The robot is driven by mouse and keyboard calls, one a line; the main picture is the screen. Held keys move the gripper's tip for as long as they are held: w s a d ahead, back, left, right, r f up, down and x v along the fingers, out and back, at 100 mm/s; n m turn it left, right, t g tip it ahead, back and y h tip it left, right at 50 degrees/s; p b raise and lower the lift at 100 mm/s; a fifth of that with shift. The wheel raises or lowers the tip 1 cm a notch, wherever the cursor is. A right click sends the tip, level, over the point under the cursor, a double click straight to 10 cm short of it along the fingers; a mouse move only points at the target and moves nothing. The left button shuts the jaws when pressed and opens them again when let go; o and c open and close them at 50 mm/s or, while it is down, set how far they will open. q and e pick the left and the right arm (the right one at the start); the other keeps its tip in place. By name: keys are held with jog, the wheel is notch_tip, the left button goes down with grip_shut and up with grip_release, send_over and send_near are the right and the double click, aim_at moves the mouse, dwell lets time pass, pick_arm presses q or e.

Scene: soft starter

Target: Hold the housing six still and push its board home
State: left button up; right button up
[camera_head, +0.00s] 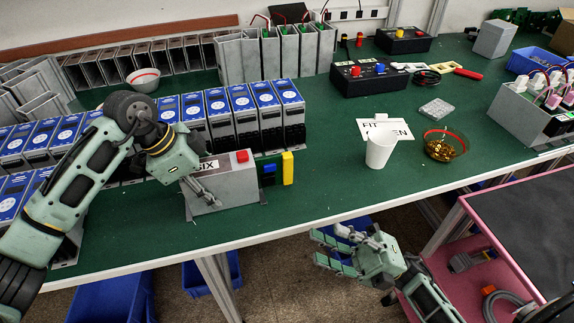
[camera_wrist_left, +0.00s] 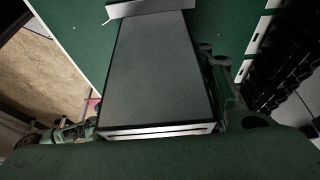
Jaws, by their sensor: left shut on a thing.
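The grey housing marked SIX (camera_head: 232,188), with a red block on top, stands near the table's front edge. My left gripper (camera_head: 201,190) is shut on its left part. The left wrist view shows the housing's grey face (camera_wrist_left: 160,65) close up. The green board (camera_head: 259,163) sticks out of the housing's right end, with a blue part and a yellow edge strip (camera_head: 288,168). How deep it sits inside is hidden. My right gripper (camera_head: 335,252) is open and empty, off the table's front edge, below and to the right of the board.
Rows of blue-topped units (camera_head: 240,105) stand close behind the housing. A white cup (camera_head: 380,150), a bowl of brass parts (camera_head: 445,146) and a sign card (camera_head: 399,128) lie to the right. The green tabletop between board and cup is clear. A pink-edged cart (camera_head: 520,225) stands at front right.

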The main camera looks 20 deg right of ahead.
jog(key=w+d+r+n+g+h, duration=0.35)
jog(key=w+n, duration=0.25)
jog(key=n, duration=0.8)
jog(key=n+t+h, duration=0.3)
jog(key=n+h, duration=0.1)
jog(key=h, duration=0.1)
send_near(292, 166)
jog(key=shift+w+d+f+y, duration=0.2)
jog(key=shift+d+f, duration=0.25)
jog(key=shift+f, duration=0.35)
jog(key=shift+w+a+t, duration=0.1)
jog(key=shift+a+t, duration=0.05)
jog(key=shift+t, duration=0.1)
jog(key=x, duration=1.1)
jog(key=shift+a, duration=0.25)
jog(key=shift+c, duration=0.4)
grip_shut()
